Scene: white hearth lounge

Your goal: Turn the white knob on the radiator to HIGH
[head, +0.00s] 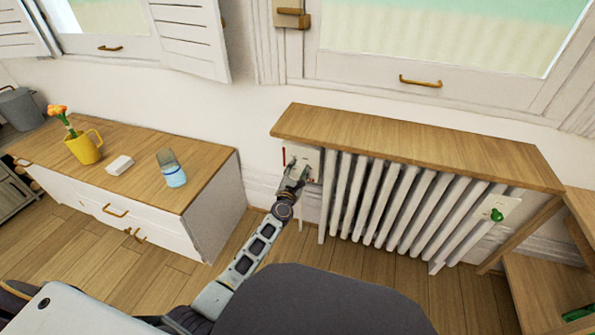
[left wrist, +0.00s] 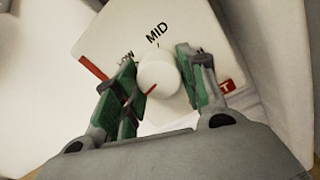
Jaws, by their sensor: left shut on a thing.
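The white knob (left wrist: 158,78) sits on a white dial plate (left wrist: 105,38), seen in the left wrist view. MID is printed above the knob and LOW to its upper left, partly covered by a finger. A short red line marks the knob's lower side. My left gripper (left wrist: 154,70) has its green-padded fingers on both sides of the knob and is shut on it. In the head view my left gripper (head: 297,171) reaches the plate (head: 305,154) at the radiator's (head: 400,200) left end; the knob is hidden there. My right gripper is out of view.
A wooden shelf top (head: 420,145) overhangs the radiator. A green knob (head: 497,215) is on a plate at its right end.

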